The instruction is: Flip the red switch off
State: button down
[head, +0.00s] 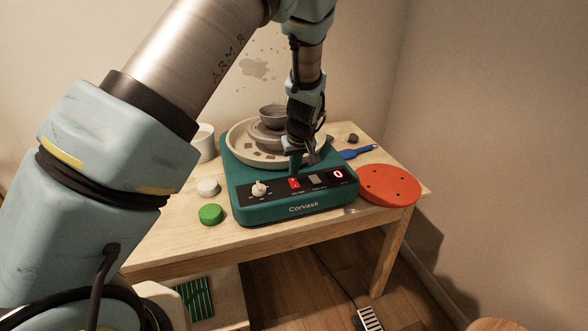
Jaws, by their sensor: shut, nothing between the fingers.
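The red switch (294,183) is on the black front panel of a teal pottery wheel (250,213) marked Corvask. It sits between a white knob (260,189) and a grey switch (315,181). A red 0 shows on the display (338,174) at the panel's right end. My gripper (295,172) points down with its fingers shut and empty. Its tips are just above or at the red switch's upper edge; I cannot tell whether they touch. The switch's exact tilt is too small to read.
A clay pot (272,115) stands on the wheel inside the pale splash pan (240,150). A green lid (210,214), a white round piece (208,187) and a white container (203,140) are left. An orange disc (389,185) and a blue-handled tool (358,152) are right.

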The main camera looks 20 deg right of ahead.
aim_at(294, 183)
jog(key=shift+x, duration=1.05)
jog(key=shift+s, duration=0.2)
jog(key=shift+f, duration=0.1)
jog(key=shift+w+a+f, duration=0.1)
jog(key=shift+w+f, duration=0.05)
jog(key=shift+s, duration=0.95)
